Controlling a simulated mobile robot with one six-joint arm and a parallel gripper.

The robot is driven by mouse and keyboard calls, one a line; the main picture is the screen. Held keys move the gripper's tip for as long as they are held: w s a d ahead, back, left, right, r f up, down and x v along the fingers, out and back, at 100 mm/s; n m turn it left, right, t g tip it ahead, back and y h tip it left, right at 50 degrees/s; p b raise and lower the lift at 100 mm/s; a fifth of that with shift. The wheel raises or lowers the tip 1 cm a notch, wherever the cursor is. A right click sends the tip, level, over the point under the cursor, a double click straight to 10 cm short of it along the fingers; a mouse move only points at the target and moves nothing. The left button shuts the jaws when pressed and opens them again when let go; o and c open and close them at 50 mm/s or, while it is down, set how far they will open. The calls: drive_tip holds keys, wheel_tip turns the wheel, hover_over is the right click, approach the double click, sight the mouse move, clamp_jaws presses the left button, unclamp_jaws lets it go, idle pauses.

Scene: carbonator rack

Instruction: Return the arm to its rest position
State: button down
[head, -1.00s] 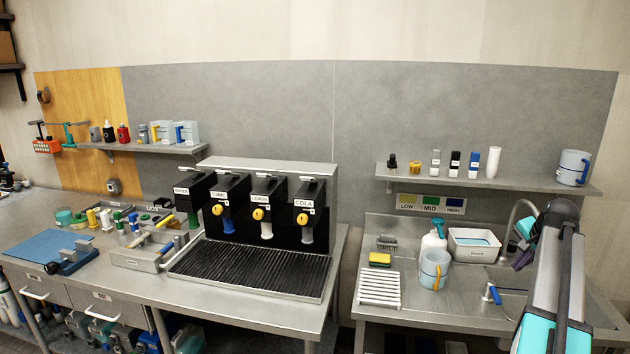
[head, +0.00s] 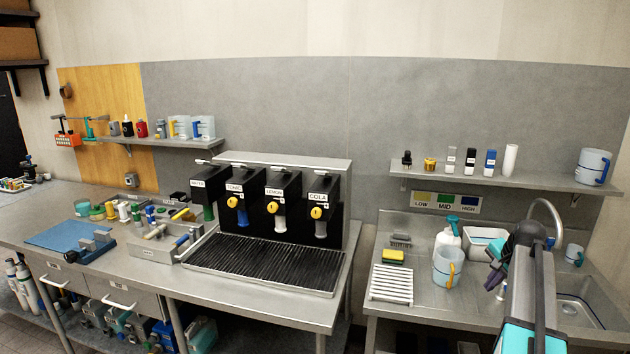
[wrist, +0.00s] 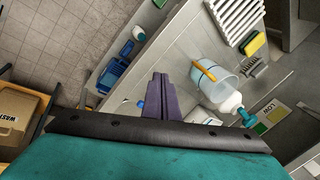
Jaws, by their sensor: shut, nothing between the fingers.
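My arm stands at the right of the head view, in front of the sink counter. My gripper (head: 494,276) shows partly behind the arm link, as purple fingers near the white basin. In the wrist view my gripper (wrist: 159,82) has its two purple fingers together, with nothing between them. It hangs over the sink counter, apart from the clear jug with the yellow handle (wrist: 207,82). That jug also shows in the head view (head: 446,268), standing on the counter.
A white bottle with a teal top (head: 447,238), a sponge (head: 393,257) and a white slatted rack (head: 391,284) stand near the jug. A white basin (head: 484,244) and tap (head: 552,215) are behind my arm. The dispenser drip tray (head: 262,262) is left, with a gap between counters.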

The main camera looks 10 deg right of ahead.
drive_tip(key=s+a+f+n+g+y+b, duration=0.1)
drive_tip(key=a+f+n+g+b, duration=0.1)
drive_tip(key=a+f, duration=1.1)
drive_tip(key=a+f+n+g+y+b, duration=0.1)
drive_tip(key=a+f, duration=0.9)
drive_tip(key=f, duration=0.5)
drive_tip(key=s+a+f+n+g+b, duration=0.1)
drive_tip(key=s+a+f+n+g, duration=0.1)
drive_tip(key=s+a+f, duration=0.6)
drive_tip(key=s+a+f+n+g+b, duration=0.1)
drive_tip(key=s+a+f+g+b, duration=0.1)
drive_tip(key=s+a+f, duration=0.5)
drive_tip(key=s+a+f+n+g, duration=0.1)
drive_tip(key=s+a+f+n, duration=0.1)
drive_tip(key=s, duration=0.6)
drive_tip(key=s+a+f+n+g+b, duration=0.1)
drive_tip(key=s+a+f+n, duration=0.2)
drive_tip(key=s+f, duration=0.4)
drive_tip(key=s+a+f+n+g+h+b, duration=0.1)
drive_tip(key=s+f+n, duration=0.3)
drive_tip(key=s, duration=0.5)
drive_tip(key=shift+a+f+n, duration=0.3)
drive_tip(key=shift+a+f, duration=0.15)
drive_tip(key=shift+a, duration=0.3)
